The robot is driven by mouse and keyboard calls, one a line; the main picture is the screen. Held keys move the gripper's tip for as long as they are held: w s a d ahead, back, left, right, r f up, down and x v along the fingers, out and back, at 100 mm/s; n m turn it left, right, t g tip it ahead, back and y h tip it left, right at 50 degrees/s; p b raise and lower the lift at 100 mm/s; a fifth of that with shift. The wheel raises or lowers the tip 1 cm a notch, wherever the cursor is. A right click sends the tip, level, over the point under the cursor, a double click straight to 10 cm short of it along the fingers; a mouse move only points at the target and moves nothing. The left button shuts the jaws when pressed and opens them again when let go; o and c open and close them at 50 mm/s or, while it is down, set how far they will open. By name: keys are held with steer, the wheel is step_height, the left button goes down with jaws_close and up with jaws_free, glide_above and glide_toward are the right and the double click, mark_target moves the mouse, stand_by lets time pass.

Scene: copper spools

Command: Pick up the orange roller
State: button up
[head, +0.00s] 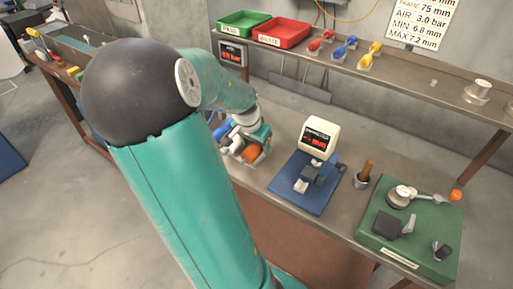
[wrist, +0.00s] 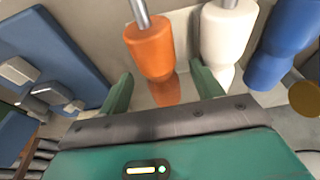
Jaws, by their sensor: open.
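My gripper (wrist: 162,90) is open, with one green finger on each side of that shape; the roller's body is just beyond the fingertips. I cannot tell whether either finger touches it. In the head view the orange roller (head: 252,153) is partly hidden beside my gripper (head: 250,139) on the bench.
A white roller (wrist: 227,32) and a blue roller (wrist: 286,42) stand close on the right of the orange one. A raised shelf (head: 400,83) runs behind.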

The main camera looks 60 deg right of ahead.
mark_target(253, 146)
steer(key=shift+f, duration=0.25)
steer(key=c, duration=1.2)
steer(key=shift+c, duration=0.2)
steer(key=shift+r, duration=0.1)
steer(key=shift+w+d+r, duration=0.1)
steer(key=shift+r, duration=0.35)
steer(key=v, duration=0.3)
steer(key=shift+a+r, duration=0.25)
steer(key=shift+r, duration=0.05)
steer(key=shift+w+a+r, duration=0.15)
steer(key=shift+a+r, duration=0.75)
steer(key=shift+r, duration=0.2)
steer(key=shift+w+a+r, duration=0.1)
steer(key=shift+a+r, duration=0.85)
steer(key=shift+r, duration=0.1)
steer(key=w+a+r, duration=0.1)
steer(key=a+r, duration=0.3)
steer(key=a, duration=0.5)
steer(key=shift+w, duration=0.15)
